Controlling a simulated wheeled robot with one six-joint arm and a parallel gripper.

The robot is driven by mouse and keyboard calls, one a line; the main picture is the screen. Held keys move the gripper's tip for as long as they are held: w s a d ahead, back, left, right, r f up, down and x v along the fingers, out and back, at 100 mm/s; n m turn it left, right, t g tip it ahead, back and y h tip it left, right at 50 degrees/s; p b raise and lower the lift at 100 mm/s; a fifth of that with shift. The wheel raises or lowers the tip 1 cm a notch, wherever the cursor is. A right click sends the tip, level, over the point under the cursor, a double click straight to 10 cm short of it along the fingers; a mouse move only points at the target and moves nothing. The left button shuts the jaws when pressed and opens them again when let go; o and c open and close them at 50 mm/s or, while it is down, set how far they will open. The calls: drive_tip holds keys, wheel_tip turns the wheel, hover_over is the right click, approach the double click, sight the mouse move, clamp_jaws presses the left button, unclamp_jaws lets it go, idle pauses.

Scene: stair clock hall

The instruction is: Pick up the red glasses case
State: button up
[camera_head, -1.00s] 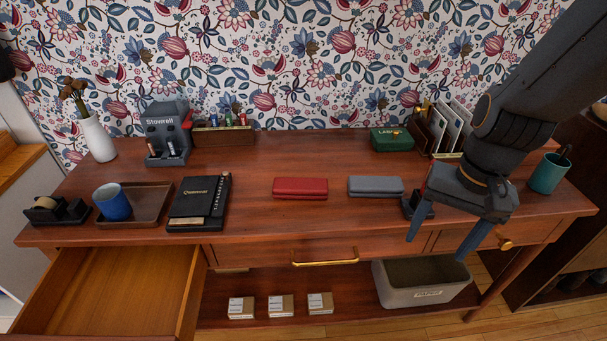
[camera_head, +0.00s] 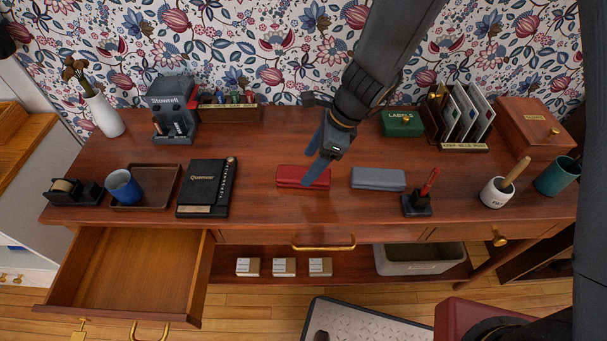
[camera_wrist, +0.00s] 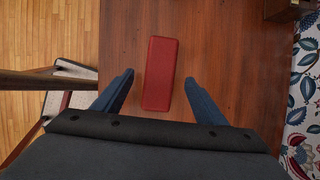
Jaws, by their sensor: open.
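The red glasses case (camera_head: 303,177) lies flat and closed on the wooden desk, near the middle of its front half. Part of it is hidden behind a finger of my gripper in the head view. My gripper (camera_head: 317,160) is open and empty above the case, with blue fingers pointing down. In the wrist view the red case (camera_wrist: 160,73) lies between and beyond the two finger lines of my gripper (camera_wrist: 161,80), with a gap on each side. No contact shows.
A grey glasses case (camera_head: 378,179) lies just right of the red one. A pen stand (camera_head: 416,204) and mortar (camera_head: 497,192) stand further right. A black book (camera_head: 204,188) lies to the left. A drawer (camera_head: 140,265) hangs open at front left. A green labels box (camera_head: 402,124) stands behind.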

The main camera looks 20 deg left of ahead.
drive_tip(key=x, duration=0.3)
drive_tip(key=shift+w+d+f, duration=0.1)
drive_tip(key=shift+d+f, duration=0.1)
drive_tip(key=shift+f, duration=0.05)
drive_tip(key=shift+a+f, duration=0.25)
drive_tip(key=shift+f, duration=0.4)
drive_tip(key=c, duration=1.2)
drive_tip(key=shift+o, duration=0.2)
drive_tip(key=shift+r, duration=0.2)
